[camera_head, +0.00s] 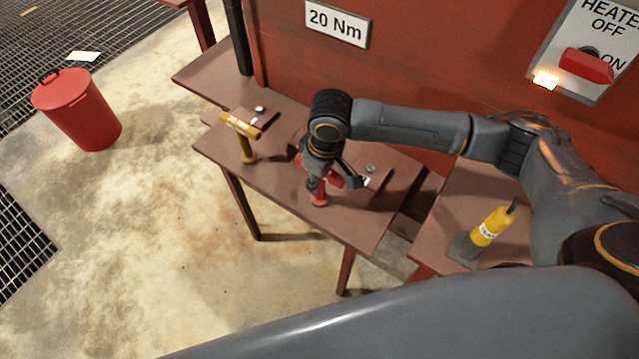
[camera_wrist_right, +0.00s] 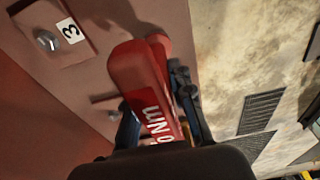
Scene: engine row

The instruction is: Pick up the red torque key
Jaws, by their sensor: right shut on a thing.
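The red torque key (camera_head: 319,197) is upright at the front edge of the middle table, with its red crossbar partly hidden by my right gripper (camera_head: 326,174). In the right wrist view the red key (camera_wrist_right: 143,72) fills the middle, with white "Nm" lettering on its side. My right gripper (camera_wrist_right: 155,112) has one finger on each side of the key's bar and is shut on it. I cannot tell whether the key's foot touches the table. My left gripper is not in view.
A yellow T-shaped key (camera_head: 247,138) stands on the same table (camera_head: 225,150), to the left. A yellow labelled tool (camera_head: 492,226) is on the right-hand table. A red bin (camera_head: 78,112) stands on the floor. A red wall with a "20 Nm" sign (camera_head: 337,23) rises behind.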

